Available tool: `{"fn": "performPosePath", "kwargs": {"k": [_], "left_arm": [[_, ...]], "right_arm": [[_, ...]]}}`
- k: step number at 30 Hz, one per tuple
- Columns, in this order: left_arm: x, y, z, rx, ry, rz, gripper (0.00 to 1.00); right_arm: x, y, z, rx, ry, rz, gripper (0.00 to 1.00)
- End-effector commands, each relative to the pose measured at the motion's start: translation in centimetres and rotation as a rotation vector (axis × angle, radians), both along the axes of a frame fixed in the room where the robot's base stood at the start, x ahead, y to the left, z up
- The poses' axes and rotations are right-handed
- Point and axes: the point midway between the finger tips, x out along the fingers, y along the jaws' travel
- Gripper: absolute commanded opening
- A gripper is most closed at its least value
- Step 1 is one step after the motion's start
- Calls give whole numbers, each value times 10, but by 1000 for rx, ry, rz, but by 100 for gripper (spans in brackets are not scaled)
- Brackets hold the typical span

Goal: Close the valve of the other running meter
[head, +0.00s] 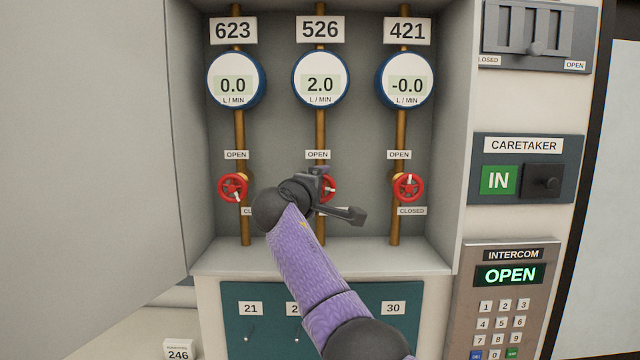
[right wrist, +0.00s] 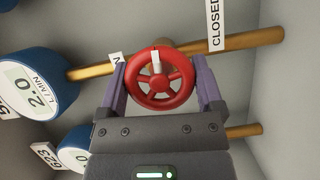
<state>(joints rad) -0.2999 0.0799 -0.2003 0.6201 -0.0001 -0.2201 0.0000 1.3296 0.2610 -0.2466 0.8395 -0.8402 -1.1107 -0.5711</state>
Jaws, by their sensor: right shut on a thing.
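The 526 meter (head: 320,78) reads 2.0 L/MIN. Its red valve wheel (head: 330,187) is partly hidden behind my right gripper (head: 318,188) in the head view. In the right wrist view, this red wheel (right wrist: 161,96) sits between the two purple fingers, which are shut on its rim. A white mark on the wheel points across the pipe, at the side away from my palm. The 623 meter (head: 233,79) reads 0.0 and has a red wheel (head: 232,187). The 421 meter (head: 405,78) reads -0.0 and has a red wheel (head: 408,187). My left gripper is out of view.
OPEN labels stand above the wheels and CLOSED labels (head: 412,211) below. The cabinet door (head: 90,130) stands at the left. A caretaker panel (head: 525,145) and an intercom (head: 508,300) reading OPEN are at the right. A teal key board (head: 265,330) is below.

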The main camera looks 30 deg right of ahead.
Motion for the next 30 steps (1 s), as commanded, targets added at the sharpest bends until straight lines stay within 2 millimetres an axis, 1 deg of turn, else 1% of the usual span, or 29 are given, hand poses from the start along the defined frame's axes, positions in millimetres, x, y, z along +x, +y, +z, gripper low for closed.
{"fn": "performPosePath", "kwargs": {"k": [3, 18, 30], "left_arm": [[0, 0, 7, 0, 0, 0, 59], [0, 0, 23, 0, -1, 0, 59], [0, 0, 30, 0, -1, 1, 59]], "right_arm": [[0, 0, 1, 93, -59, -1, 26], [0, 0, 0, 481, -320, -2, 26], [0, 0, -2, 711, -472, -3, 26]]}}
